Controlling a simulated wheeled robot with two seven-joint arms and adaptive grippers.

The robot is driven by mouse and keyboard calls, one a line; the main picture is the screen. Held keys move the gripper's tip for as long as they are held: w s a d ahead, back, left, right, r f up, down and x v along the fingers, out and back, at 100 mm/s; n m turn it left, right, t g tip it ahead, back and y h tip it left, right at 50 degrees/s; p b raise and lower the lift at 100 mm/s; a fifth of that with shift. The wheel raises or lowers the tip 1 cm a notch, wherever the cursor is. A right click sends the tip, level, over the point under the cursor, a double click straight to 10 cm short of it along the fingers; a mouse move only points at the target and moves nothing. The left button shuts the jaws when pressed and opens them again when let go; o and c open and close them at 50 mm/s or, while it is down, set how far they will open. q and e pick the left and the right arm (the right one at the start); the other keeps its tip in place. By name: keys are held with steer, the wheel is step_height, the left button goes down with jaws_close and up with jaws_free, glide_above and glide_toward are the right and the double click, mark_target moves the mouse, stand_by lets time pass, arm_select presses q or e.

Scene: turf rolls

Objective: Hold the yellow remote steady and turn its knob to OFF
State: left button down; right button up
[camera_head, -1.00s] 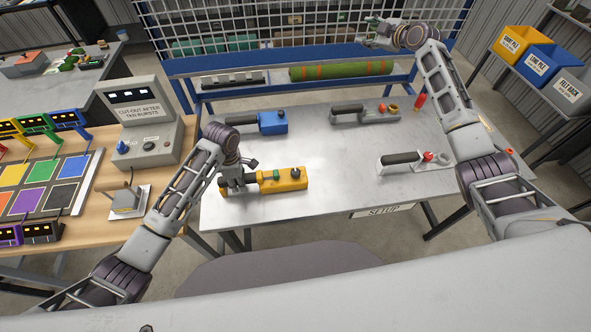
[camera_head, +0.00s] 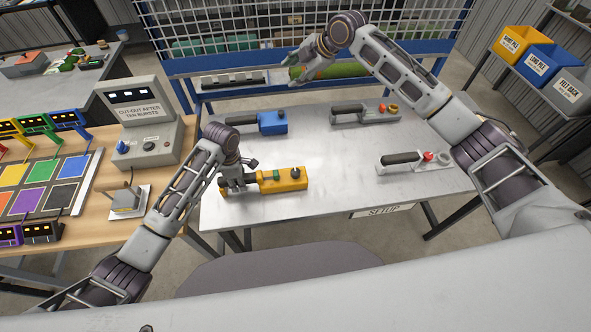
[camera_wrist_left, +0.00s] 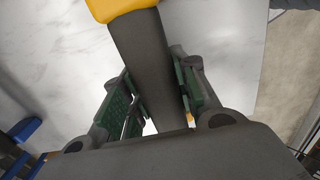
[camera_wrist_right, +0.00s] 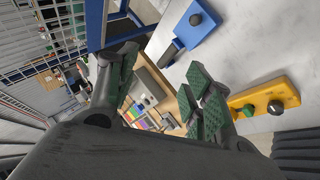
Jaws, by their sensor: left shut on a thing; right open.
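The yellow remote (camera_head: 283,181) lies on the metal table with a green button and a dark knob (camera_head: 295,173) on top. My left gripper (camera_head: 237,186) is shut on its dark handle; in the left wrist view the handle (camera_wrist_left: 145,60) runs between the green finger pads (camera_wrist_left: 155,108). My right gripper (camera_head: 296,68) is open and empty, raised above the back of the table, well away from the remote. In the right wrist view, the yellow remote (camera_wrist_right: 258,95) and its knob (camera_wrist_right: 275,107) show beyond the right finger. The knob's markings are too small to read.
A blue remote (camera_head: 272,122) and two grey ones (camera_head: 368,116) (camera_head: 432,163) lie on the same metal table (camera_head: 330,200). A blue rack with a green turf roll (camera_head: 350,69) stands behind. The table's middle is clear. A grey cut-out box (camera_head: 145,140) stands at left.

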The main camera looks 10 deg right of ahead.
steer(key=s+a+f+n+g+h, duration=0.1)
steer(key=s+a+f+n+g, duration=0.15)
steer(key=s, duration=0.25)
steer(key=s+a+f+n+g+h, duration=0.1)
steer(key=s+a+f+h, duration=0.15)
steer(key=s, duration=0.35)
steer(key=n+g+h, duration=0.2)
steer(key=h, duration=0.1)
glide_above(296, 171)
step_height(296, 171, down, 6)
steer(key=shift+s+a+m, duration=0.1)
steer(key=shift+m, duration=0.15)
steer(key=shift+f, duration=0.1)
steer(key=shift+f, duration=5.85)
steer(key=shift+c, duration=0.2)
steer(key=c, duration=1)
